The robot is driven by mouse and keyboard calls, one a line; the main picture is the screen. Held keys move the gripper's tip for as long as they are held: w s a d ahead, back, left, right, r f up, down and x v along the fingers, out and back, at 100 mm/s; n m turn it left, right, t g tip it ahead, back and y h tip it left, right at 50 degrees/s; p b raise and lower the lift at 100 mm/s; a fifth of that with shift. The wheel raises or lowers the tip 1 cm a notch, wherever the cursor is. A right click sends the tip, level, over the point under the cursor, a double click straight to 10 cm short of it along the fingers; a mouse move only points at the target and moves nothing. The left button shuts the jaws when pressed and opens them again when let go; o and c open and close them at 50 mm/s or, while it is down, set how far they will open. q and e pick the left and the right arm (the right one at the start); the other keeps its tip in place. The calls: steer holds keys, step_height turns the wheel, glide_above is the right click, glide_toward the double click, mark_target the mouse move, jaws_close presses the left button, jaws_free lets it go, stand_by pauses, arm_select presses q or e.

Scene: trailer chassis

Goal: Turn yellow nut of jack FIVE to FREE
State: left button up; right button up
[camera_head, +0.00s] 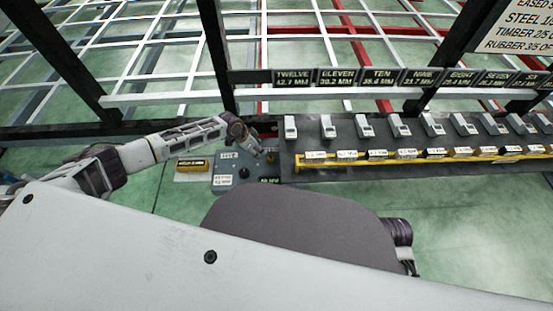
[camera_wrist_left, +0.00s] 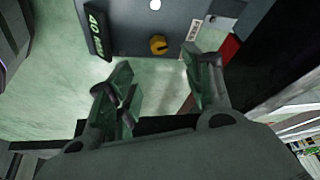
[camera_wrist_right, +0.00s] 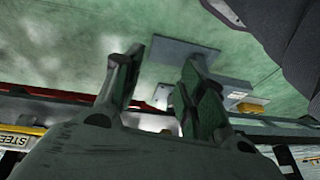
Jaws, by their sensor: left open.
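In the left wrist view a yellow nut (camera_wrist_left: 158,44) sits on a dark grey panel (camera_wrist_left: 135,42), beside a small white label. No readable number ties this nut to jack FIVE. My left gripper (camera_wrist_left: 163,78) is open and empty, its fingers below the nut in the picture and apart from it. In the head view my left gripper (camera_head: 262,145) is at the blue-grey panel (camera_head: 228,163), its fingers too small to tell. My right gripper (camera_wrist_right: 160,75) shows in the right wrist view with its fingers apart and nothing between them. It is hidden in the head view.
A dark bench (camera_head: 340,128) with several labelled grey blocks and a yellow rail (camera_head: 350,160) runs to the right. Signs TWELVE to SIX hang above it. White and red chassis bars (camera_head: 175,45) fill the back. Open green floor lies in front.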

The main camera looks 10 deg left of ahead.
arm_select(q)
steer(key=shift+w+d+r+m+b, duration=0.2)
steer(key=shift+w+d+m+b, duration=0.1)
steer(key=shift+w+d+b, duration=0.2)
arm_select(e)
steer(key=shift+w+d+r, duration=0.1)
steer(key=shift+d+r, duration=0.1)
steer(key=shift+r, duration=0.35)
arm_select(q)
steer(key=shift+f, duration=0.1)
arm_select(e)
steer(key=shift+f, duration=0.1)
arm_select(q)
steer(key=b, duration=0.3)
glide_above(272, 158)
steer(key=s+a, duration=0.2)
steer(key=shift+f, duration=3.4)
steer(key=shift+b+x, duration=0.95)
steer(key=shift+x, duration=0.55)
steer(key=shift+b+x, duration=0.8)
steer(key=shift+x, duration=0.85)
arm_select(e)
steer(key=w+a+f+m+t+y, duration=0.1)
steer(key=a+f+t+y, duration=0.1)
steer(key=f, duration=1)
steer(key=shift+a+f+t, duration=0.25)
steer(key=shift+a+t, duration=0.15)
steer(key=shift+a, duration=0.1)
steer(key=shift+w, duration=0.1)
